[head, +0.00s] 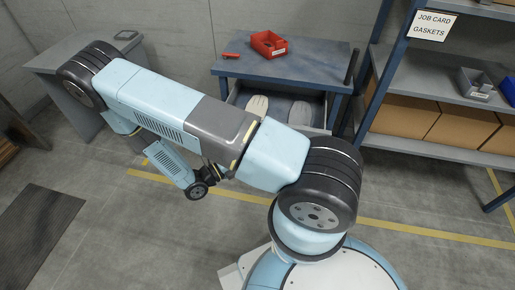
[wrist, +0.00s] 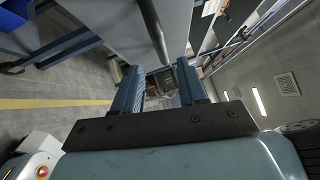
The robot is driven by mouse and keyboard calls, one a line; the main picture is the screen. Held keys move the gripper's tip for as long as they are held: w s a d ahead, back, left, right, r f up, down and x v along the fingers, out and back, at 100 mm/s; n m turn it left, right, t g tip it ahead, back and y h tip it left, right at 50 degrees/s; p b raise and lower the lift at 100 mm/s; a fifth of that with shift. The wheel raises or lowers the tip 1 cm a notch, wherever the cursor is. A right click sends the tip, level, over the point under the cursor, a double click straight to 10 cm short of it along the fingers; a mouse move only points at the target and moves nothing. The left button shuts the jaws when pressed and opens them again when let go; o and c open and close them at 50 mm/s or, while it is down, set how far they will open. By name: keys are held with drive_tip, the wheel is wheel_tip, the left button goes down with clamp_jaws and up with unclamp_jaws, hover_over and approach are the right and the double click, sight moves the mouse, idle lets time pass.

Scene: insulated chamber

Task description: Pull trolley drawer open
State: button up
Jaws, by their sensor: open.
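The trolley (head: 318,72) has a blue-grey top and a dark upright bar at its right end, in the head view. Under its top is a light-rimmed drawer (head: 326,112). Its inside shows, with pale rounded items (head: 257,106) in it. My arm covers the drawer's front, so I cannot tell how far out it is. My gripper (wrist: 162,78) is open in the wrist view, its two blue fingers apart. Something dark and blurred lies beyond the fingertips; I cannot tell what it is. The gripper's fingers are hidden in the head view.
A red bin (head: 268,44) and a small red tool (head: 231,56) lie on the trolley top. A shelf rack with cardboard boxes (head: 462,127) stands at the right. A grey bench (head: 65,60) is at the left. The floor (head: 120,220) at the lower left is clear, with a dark mat.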

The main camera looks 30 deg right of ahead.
drive_tip(key=a, duration=0.4)
drive_tip(key=a+f, duration=0.1)
drive_tip(key=shift+s+a, duration=0.3)
drive_tip(key=shift+a, duration=0.1)
drive_tip(key=shift+r, duration=0.1)
drive_tip(key=w+d+r+m+g+y, duration=0.1)
drive_tip(key=d+r+m+g+y, duration=0.15)
drive_tip(key=r+m+y, duration=0.65)
drive_tip(key=w+d+r+m+g+y, duration=0.1)
drive_tip(key=r+m+g+y, duration=0.25)
drive_tip(key=r+m, duration=1.05)
drive_tip(key=s+d+r+m+t+y, duration=0.2)
drive_tip(key=s+r+m, duration=0.4)
drive_tip(key=r, duration=0.6)
drive_tip(key=s+d+r+m+t+y, duration=0.1)
drive_tip(key=s+r+m+t+y, duration=0.4)
drive_tip(key=r, duration=0.7)
drive_tip(key=s+m+t, duration=0.1)
drive_tip(key=t, duration=0.1)
drive_tip(key=shift+d+r+m+t, duration=0.3)
drive_tip(key=shift+d, duration=0.1)
